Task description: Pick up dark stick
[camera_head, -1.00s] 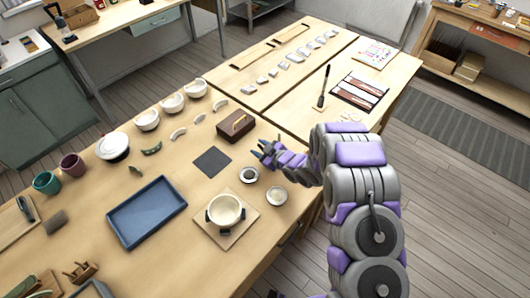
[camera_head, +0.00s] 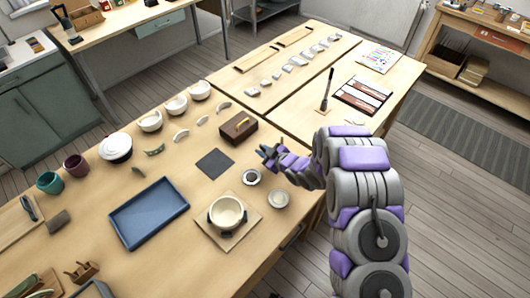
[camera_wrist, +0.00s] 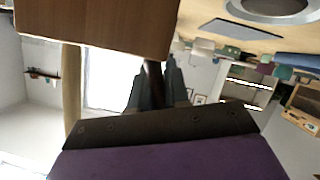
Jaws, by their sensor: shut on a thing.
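My gripper (camera_head: 265,153) is over the front table, just right of the small brown box. In the wrist view its two dark fingers (camera_wrist: 155,85) are closed around a narrow dark stick (camera_wrist: 153,74). The fingers cover much of the stick, and its far end meets the edge of the brown box (camera_wrist: 95,25) in that picture. I cannot tell whether they touch. In the head view the stick cannot be made out clearly at the fingertips.
A dark square mat (camera_head: 214,163), a blue tray (camera_head: 149,212), a cream pot (camera_head: 227,212) and two small dishes (camera_head: 252,177) (camera_head: 278,198) lie near my gripper. White bowls (camera_head: 150,120) stand farther left. A dark brush (camera_head: 327,92) stands upright on the back table.

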